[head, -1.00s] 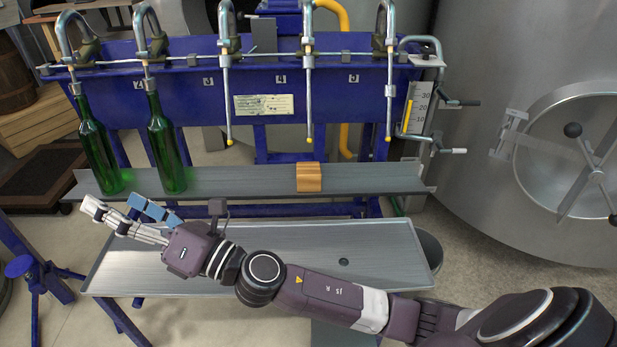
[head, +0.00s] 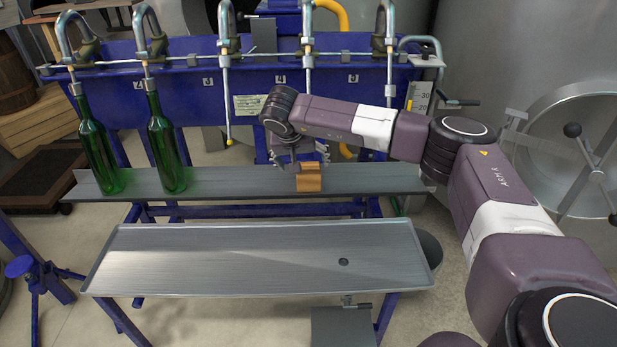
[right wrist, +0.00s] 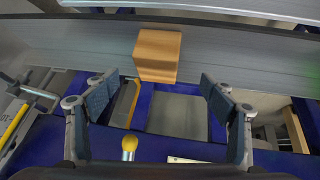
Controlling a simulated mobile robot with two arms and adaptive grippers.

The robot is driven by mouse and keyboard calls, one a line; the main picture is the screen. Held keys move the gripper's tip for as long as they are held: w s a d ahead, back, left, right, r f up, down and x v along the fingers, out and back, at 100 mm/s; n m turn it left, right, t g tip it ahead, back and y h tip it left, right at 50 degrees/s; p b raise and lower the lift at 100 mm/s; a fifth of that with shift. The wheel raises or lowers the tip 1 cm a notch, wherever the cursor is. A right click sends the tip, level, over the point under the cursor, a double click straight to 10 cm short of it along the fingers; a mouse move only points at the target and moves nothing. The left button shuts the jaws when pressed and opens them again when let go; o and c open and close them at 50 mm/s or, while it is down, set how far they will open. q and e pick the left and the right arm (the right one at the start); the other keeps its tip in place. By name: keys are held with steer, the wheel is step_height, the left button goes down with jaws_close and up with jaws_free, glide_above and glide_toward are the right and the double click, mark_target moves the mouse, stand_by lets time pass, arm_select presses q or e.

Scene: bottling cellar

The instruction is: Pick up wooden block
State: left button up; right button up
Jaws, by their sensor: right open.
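The wooden block (head: 309,181) sits on the grey metal shelf (head: 235,182) below the filling spouts. It is light brown, and its upper part is partly covered by my right gripper in the head view. My right gripper (head: 308,160) is at the block, on the side toward the blue machine. In the right wrist view the block (right wrist: 158,54) lies ahead of the two blue fingers (right wrist: 160,98), which are spread apart with nothing between them. The block stands a little beyond the fingertips. My left gripper is not in view.
Two green bottles (head: 98,148) stand on the shelf's left part under the spouts. The blue filler frame (head: 180,95) with hanging metal tubes rises behind the block. An empty metal tray (head: 250,260) lies in front, lower down. A large steel tank (head: 540,60) stands at right.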

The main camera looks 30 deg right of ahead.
mark_target(308, 171)
steer(key=x, duration=0.4)
steer(key=b+x, duration=0.1)
steer(key=x, duration=0.2)
steer(key=shift+s+d+f, duration=0.1)
steer(key=shift+d+f, duration=0.1)
steer(key=shift+f, duration=0.2)
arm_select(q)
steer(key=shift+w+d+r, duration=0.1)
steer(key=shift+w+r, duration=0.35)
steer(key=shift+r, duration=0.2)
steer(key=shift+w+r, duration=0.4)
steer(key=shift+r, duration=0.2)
arm_select(e)
steer(key=shift+r, duration=0.1)
steer(key=c, duration=1.6)
